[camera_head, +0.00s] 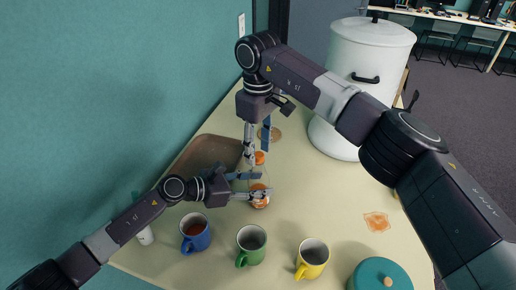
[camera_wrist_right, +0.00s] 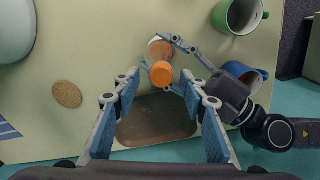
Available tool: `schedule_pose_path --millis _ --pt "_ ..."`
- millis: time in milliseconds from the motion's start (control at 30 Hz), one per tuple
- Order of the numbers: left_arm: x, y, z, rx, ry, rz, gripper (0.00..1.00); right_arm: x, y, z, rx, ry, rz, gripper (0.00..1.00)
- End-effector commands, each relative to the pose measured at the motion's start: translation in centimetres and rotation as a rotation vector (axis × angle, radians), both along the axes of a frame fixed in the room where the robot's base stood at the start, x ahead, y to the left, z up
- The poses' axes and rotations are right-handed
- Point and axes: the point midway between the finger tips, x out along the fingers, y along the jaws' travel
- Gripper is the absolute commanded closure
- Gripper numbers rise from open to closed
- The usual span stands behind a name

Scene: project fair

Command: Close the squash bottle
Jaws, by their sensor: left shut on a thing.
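The squash bottle is clear with orange squash low in it (camera_head: 260,201) and an orange cap (camera_head: 259,158) at its top. It looks upright on the table. My left gripper (camera_head: 261,184) is shut around the bottle's body from the left. My right gripper (camera_head: 257,152) points down over the cap with its fingers apart, one on each side. In the right wrist view the cap (camera_wrist_right: 161,74) lies between the open fingertips, with gaps on both sides. The bottle's body (camera_wrist_right: 160,49) shows behind it. I cannot tell whether the cap is tight.
A brown tray (camera_head: 184,163) is by the wall. A cork coaster (camera_wrist_right: 67,94) lies nearby. A blue mug with drink (camera_head: 195,243), a green mug (camera_head: 251,258) and a yellow mug (camera_head: 312,268) line the front. A white urn (camera_head: 362,60) stands behind. A teal-lidded pot (camera_head: 365,280) is front right.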

Motion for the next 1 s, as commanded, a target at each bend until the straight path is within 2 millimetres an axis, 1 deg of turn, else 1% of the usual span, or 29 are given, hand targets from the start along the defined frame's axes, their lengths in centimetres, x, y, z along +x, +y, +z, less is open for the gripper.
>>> schedule_pose_path --millis 133,233,500,567,800,833,867,1000 --pt "0.0 0.1 0.0 0.000 0.000 0.001 1.00 0.0 0.0 0.0 0.000 0.001 0.001 0.61" --pt "0.1 0.1 0.0 0.000 0.000 0.002 1.00 0.0 0.0 0.5 -0.001 0.001 0.001 0.61" --pt "0.1 0.1 0.0 0.000 0.000 0.003 1.00 0.0 0.0 3.9 -0.001 -0.001 0.001 0.61" --pt "0.1 0.1 0.0 0.000 0.000 0.003 1.00 0.0 0.0 4.3 -0.001 0.001 0.001 0.61" --pt "0.1 0.1 0.0 0.000 0.000 0.003 1.00 -0.1 0.0 4.4 0.000 0.003 0.001 0.61" --pt "0.1 0.1 0.0 0.000 0.000 0.003 1.00 -0.1 0.0 4.4 0.000 0.003 0.002 0.64" --pt "0.1 0.1 0.0 0.000 0.000 0.003 1.00 -0.1 0.0 4.4 0.000 0.003 0.003 0.64" --pt "0.1 0.1 0.0 0.000 0.000 0.003 1.00 -0.1 0.1 4.5 -0.001 0.002 0.062 0.64"
